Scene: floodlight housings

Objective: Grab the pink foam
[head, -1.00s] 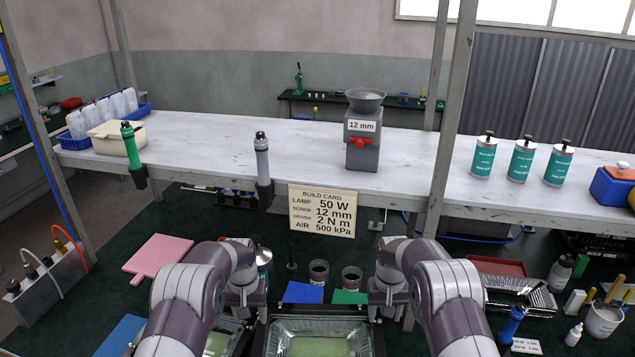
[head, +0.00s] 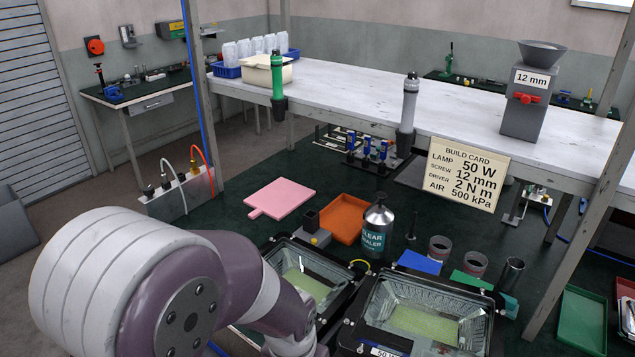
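The pink foam (head: 282,198) is a flat pink slab with a small tab at its lower left corner. It lies flat on the dark green bench top, left of the orange tray, with nothing on it. My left arm comes in from the lower left, in front of the foam in the picture and apart from it. The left gripper is hidden behind or below the arm links. My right arm and gripper are outside the view.
An orange tray (head: 343,220), a sealer bottle (head: 377,226) and a small grey block with a black top (head: 313,232) stand right of the foam. Two floodlight housings (head: 418,282) (head: 340,276) sit nearer. A grey box with hoses (head: 178,193) stands left. Bare bench surrounds the foam's left side.

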